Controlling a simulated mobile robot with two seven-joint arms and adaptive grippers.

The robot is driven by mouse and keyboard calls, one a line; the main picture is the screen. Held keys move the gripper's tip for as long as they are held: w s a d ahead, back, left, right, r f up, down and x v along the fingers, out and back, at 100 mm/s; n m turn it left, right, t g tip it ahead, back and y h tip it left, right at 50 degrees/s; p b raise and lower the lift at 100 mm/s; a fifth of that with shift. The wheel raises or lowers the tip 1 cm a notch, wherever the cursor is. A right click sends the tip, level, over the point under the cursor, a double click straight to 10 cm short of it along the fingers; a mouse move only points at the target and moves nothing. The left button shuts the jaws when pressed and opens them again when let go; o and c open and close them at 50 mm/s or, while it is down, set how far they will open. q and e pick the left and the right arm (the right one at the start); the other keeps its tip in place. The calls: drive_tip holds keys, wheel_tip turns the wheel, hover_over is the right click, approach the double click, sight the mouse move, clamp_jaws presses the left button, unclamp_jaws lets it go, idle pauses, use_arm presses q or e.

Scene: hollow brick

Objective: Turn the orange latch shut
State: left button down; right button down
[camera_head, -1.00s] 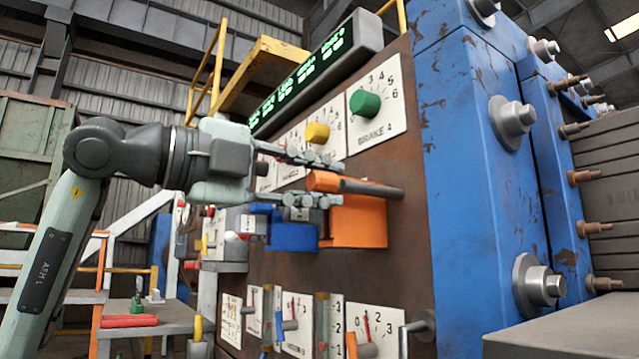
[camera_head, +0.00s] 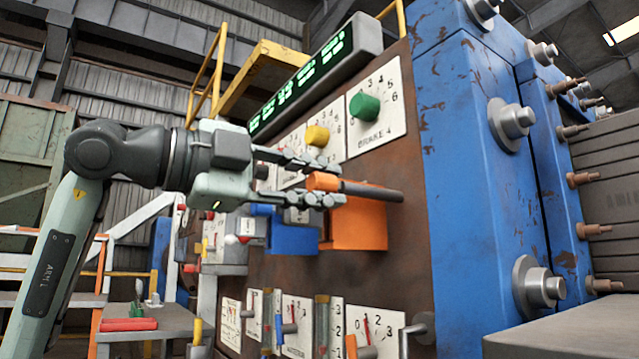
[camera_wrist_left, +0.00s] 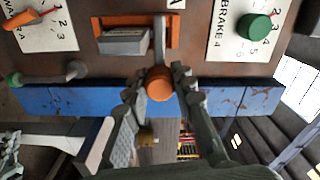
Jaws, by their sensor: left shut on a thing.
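The orange latch has an orange housing (camera_head: 362,228) on the brown panel, a dark bar and an orange grip end (camera_head: 322,181). The bar sticks out roughly level toward my left gripper. My left gripper (camera_head: 332,180) comes from the left, with one finger above the grip end and one below, and is shut on it. In the left wrist view the round orange grip end (camera_wrist_left: 159,83) sits between the fingertips (camera_wrist_left: 160,82), with the orange housing plate (camera_wrist_left: 107,22) beyond. My right gripper is not in view.
A blue latch housing (camera_head: 292,239) sits just left of the orange one. Yellow (camera_head: 317,135) and green (camera_head: 364,106) knobs are above. Dials and levers (camera_head: 368,330) are below. A blue press frame (camera_head: 475,170) stands at the right.

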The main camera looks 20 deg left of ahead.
use_arm(q)
drive_tip(key=c, duration=1.5)
unclamp_jaws()
drive_tip(key=shift+c, duration=0.2)
drive_tip(key=v, duration=1.2)
drive_tip(key=shift+a, duration=0.1)
